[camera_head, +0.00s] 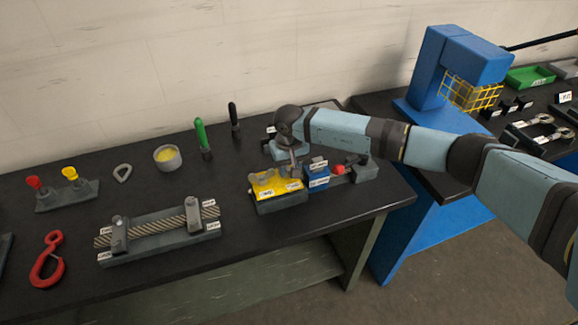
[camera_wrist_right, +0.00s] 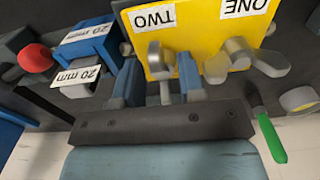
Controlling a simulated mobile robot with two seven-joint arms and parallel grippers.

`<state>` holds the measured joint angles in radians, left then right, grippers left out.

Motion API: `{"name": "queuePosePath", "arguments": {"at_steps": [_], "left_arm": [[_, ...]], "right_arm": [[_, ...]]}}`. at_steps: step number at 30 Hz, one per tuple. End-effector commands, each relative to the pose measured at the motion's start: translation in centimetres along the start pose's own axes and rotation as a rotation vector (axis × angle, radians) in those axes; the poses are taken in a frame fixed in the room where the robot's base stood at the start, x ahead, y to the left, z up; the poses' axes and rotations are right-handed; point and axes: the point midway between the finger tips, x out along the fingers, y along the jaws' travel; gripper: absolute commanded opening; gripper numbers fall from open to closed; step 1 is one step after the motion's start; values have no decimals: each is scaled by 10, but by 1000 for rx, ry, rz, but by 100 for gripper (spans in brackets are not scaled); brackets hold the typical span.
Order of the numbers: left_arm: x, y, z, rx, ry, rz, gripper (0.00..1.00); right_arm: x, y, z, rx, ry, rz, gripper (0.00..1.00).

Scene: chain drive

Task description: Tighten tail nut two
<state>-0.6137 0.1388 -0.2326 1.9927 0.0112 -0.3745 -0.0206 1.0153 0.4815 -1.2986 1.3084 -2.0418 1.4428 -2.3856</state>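The yellow plate (camera_head: 268,190) sits on a dark fixture on the bench; in the right wrist view the plate (camera_wrist_right: 200,25) has labels ONE and TWO. The grey wing nut by label TWO (camera_wrist_right: 160,62) stands between the fingers of my right gripper (camera_wrist_right: 160,75). A gap shows on each side of it, so the gripper is open around the nut. The wing nut by label ONE (camera_wrist_right: 240,56) is beside it to the right, outside the fingers. In the head view my right gripper (camera_head: 293,164) reaches down at the plate. My left gripper is not in view.
A blue 20 mm block (camera_head: 318,176) and a red knob (camera_head: 338,169) are right of the plate. A clamped rope fixture (camera_head: 160,250), red hook (camera_head: 47,260), tin (camera_head: 168,160) and green-handled tool (camera_head: 201,135) lie left. A blue press (camera_head: 435,75) stands at right.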

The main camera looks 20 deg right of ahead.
Motion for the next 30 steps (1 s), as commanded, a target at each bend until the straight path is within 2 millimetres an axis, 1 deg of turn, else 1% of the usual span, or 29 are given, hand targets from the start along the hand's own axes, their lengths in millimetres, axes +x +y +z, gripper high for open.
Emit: {"name": "queuePosePath", "arguments": {"at_steps": [4,11,12,15,23,30], "left_arm": [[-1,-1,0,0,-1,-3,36],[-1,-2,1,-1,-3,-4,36],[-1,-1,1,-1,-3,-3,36],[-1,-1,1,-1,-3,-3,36],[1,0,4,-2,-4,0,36],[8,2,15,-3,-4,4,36]], "right_arm": [[5,0,0,0,0,0,36],[6,0,0,0,0,0,36],[6,0,0,0,0,0,27],[6,0,0,0,0,0,6],[6,0,0,17,1,0,6],[9,-1,0,117,0,0,6]]}}
